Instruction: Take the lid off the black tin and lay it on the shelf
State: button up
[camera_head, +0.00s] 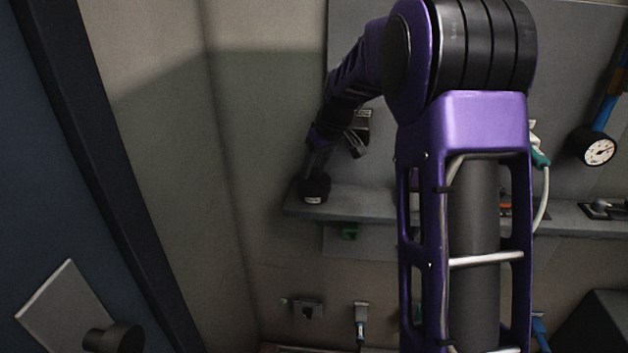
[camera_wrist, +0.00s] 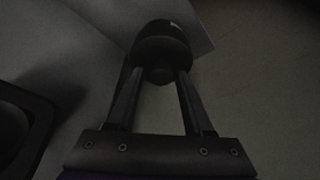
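The black tin (camera_head: 314,190), with a small pale label, stands upright at the left end of the grey shelf (camera_head: 362,204). My gripper (camera_head: 318,168) points down onto the tin's top. In the wrist view, the round dark lid (camera_wrist: 160,46) lies just beyond the fingertips, and its small knob (camera_wrist: 159,74) sits between them. My gripper also shows there (camera_wrist: 160,78), its two fingers apart on either side of the knob. It is too dark to tell whether they touch it. I see no gap between lid and tin.
A dial gauge (camera_head: 598,150) hangs at the right. A dark rounded object (camera_wrist: 22,125) is at the wrist view's left. The shelf looks bare just right of the tin; my arm hides its middle.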

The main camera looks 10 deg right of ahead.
aim_at(316, 171)
jog(key=c, duration=0.6)
notch_tip(316, 171, up, 10)
jog(key=shift+r+p, duration=0.1)
jog(key=shift+p, duration=0.55)
